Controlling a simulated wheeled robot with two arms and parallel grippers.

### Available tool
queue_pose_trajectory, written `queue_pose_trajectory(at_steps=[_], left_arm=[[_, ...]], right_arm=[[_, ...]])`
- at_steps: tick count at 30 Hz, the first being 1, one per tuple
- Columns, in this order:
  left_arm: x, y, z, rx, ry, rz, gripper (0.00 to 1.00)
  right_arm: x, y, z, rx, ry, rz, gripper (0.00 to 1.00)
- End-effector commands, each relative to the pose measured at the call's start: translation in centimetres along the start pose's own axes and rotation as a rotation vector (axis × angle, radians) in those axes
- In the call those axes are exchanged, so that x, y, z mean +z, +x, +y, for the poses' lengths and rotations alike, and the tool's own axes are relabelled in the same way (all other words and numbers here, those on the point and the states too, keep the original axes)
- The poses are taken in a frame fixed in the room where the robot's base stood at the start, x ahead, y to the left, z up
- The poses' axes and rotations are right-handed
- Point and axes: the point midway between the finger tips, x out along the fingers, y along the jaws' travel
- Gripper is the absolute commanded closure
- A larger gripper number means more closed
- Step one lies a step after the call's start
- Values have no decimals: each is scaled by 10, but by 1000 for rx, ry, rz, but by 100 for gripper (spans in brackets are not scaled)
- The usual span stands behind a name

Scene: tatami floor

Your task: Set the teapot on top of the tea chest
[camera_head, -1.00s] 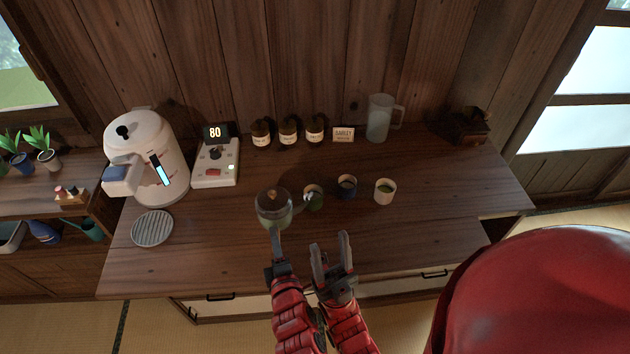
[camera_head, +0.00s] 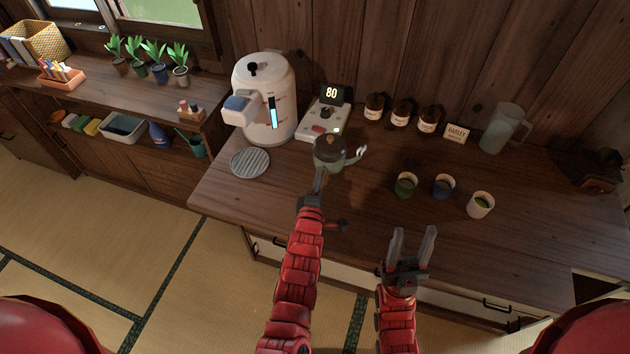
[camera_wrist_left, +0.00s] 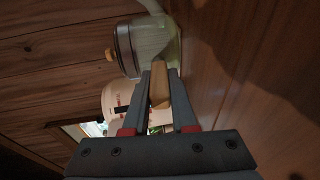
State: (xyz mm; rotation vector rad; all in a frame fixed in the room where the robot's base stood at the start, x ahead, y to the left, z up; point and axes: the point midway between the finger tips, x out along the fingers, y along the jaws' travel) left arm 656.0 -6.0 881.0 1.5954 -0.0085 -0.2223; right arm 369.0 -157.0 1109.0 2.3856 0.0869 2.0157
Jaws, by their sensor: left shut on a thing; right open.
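The teapot (camera_head: 330,155) has a glassy green body, a dark lid and a spout to the right. My left gripper (camera_head: 319,180) is shut on its handle; the wooden handle shows between the fingers in the left wrist view (camera_wrist_left: 160,85), with the teapot (camera_wrist_left: 152,45) beyond. The teapot is over the counter, in front of the control box; its height above the wood is hard to tell. My right gripper (camera_head: 412,245) is open and empty near the counter's front edge. A dark wooden box (camera_head: 600,172) at the far right may be the tea chest; I cannot be sure.
A white water dispenser (camera_head: 265,95) and round slatted tray (camera_head: 250,163) stand left of the teapot. A control box (camera_head: 325,122) reading 80, jars (camera_head: 400,117) and a pitcher (camera_head: 504,128) line the back. Cups (camera_head: 443,187) stand to the right. The counter's front middle is clear.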

Motion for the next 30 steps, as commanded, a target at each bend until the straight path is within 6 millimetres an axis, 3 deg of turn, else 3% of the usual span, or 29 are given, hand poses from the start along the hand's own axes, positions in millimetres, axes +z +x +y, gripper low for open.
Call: queue_pose_trajectory(at_steps=[6,9,15,27,28,30], left_arm=[[-13,10,3,3,0,3,100],[-12,12,-18,2,-1,2,100],[-11,14,-36,3,-1,1,100],[-11,15,-38,4,-2,1,100],[-10,14,-38,3,-1,1,73],[-10,14,-37,3,-1,1,61]], right_arm=[[-1,7,0,0,0,0,50],[2,-11,0,0,0,0,50],[4,-26,-1,0,0,0,50],[5,-28,-1,0,0,0,50],[5,-28,-1,0,0,0,50],[4,-26,-1,0,0,0,50]])
